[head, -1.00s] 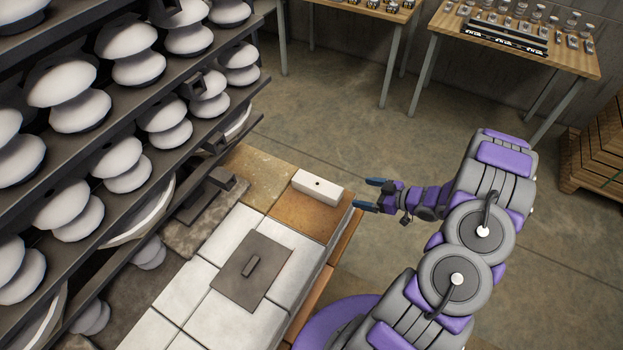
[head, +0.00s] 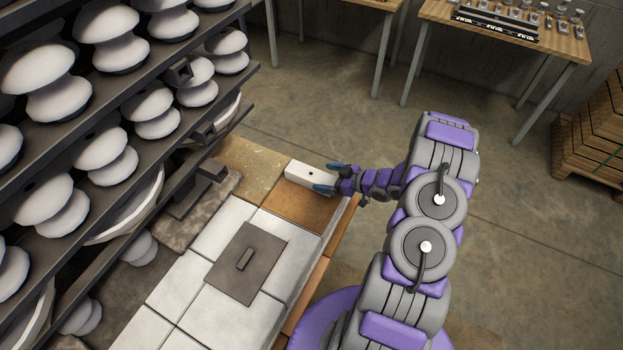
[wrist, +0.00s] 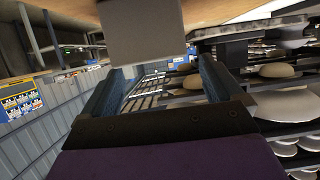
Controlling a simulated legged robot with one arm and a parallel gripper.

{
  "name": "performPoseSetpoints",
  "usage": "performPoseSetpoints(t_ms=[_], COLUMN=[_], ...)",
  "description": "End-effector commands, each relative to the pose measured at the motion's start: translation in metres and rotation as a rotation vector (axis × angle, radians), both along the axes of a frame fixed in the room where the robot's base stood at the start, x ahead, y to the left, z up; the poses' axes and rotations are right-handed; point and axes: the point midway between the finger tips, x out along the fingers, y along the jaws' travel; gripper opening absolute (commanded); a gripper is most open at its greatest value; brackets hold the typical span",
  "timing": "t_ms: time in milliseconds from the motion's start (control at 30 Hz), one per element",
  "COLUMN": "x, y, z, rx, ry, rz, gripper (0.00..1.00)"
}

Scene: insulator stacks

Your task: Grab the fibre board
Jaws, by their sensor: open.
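The fibre board appears to be the white block (head: 305,174) with a small dark hole in its top. It lies on the brown tile at the far right corner of the tiled surface in the head view. My gripper (head: 329,178) is open at the block's right end, with one blue finger on the far side and one on the near side. In the wrist view the block's pale end face (wrist: 142,36) fills the upper middle, just beyond the open fingers (wrist: 163,72). I cannot tell whether the fingers touch it.
A dark plate with a raised handle (head: 232,282) lies on white tiles (head: 205,325) nearer me. Shelves of white insulators (head: 45,195) stand close on the left. A wooden table (head: 560,45) and stacked pallets (head: 590,150) stand at the back right. The floor between is clear.

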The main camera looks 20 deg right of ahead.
Motion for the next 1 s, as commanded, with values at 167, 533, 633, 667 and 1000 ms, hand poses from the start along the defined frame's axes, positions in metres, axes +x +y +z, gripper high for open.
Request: performPoseSetpoints(t_ms=[167, 533, 633, 667, 1000], x=[0.01, 0.04, 0.042, 0.042, 0.041], y=[0.006, 0.025, 0.026, 0.026, 0.025], z=[-0.006, -0.021, -0.022, -0.021, -0.021], rx=[-0.001, 0.0, 0.001, 0.001, 0.001], ry=[-0.001, -0.001, -0.001, -0.001, -0.001], rz=[0.003, 0.001, 0.001, 0.001, 0.001], gripper=[0.94, 0.94, 0.94, 0.94, 0.73])
